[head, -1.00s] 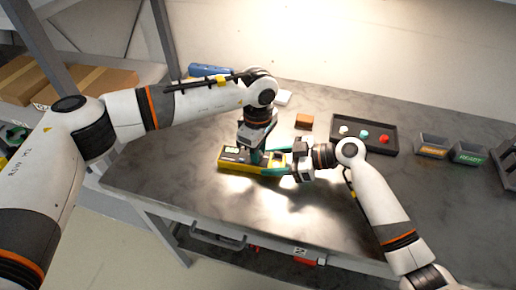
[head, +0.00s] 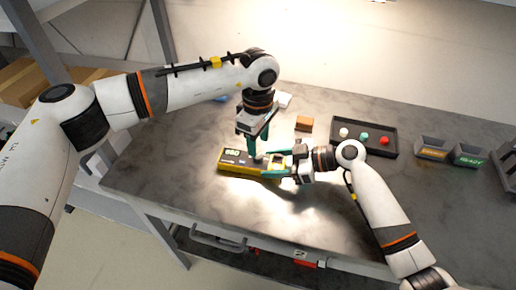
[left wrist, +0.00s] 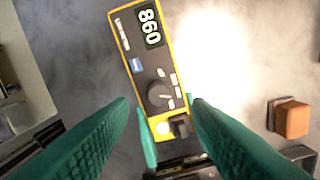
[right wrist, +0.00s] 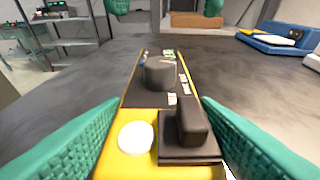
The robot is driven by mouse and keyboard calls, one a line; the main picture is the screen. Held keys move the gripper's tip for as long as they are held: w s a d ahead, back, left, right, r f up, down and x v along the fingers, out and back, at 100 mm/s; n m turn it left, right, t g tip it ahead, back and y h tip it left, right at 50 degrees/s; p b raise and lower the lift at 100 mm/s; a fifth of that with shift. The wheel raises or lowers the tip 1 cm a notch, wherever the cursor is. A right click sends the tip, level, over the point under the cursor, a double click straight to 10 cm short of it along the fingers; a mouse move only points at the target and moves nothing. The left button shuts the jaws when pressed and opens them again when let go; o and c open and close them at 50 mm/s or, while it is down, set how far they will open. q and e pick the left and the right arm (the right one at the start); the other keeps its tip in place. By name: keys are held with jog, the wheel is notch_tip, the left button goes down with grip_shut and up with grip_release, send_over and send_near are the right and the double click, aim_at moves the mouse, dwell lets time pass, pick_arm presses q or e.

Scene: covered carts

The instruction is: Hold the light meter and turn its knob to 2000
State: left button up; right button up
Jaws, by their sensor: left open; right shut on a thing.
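The yellow and black light meter (head: 236,161) lies on the grey table in the head view. I cannot read which mark the knob points to. My right gripper (head: 272,165) is shut on the meter's near end, a green finger on each side. My left gripper (head: 254,148) is open above the meter, fingers pointing down, apart from the knob.
An orange-brown block (head: 304,123) lies behind the meter. A black tray (head: 391,149) with white, green and red pieces is at right, with two labelled bins (head: 467,157) beyond. The table's front edge is close; the table left of the meter is clear.

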aim_at(258, 156)
pick_arm(q)
notch_tip(258, 156, up, 7)
jog(key=shift+r, duration=0.2)
dwell(0.3)
pick_arm(e)
jog(key=o, duration=1.2)
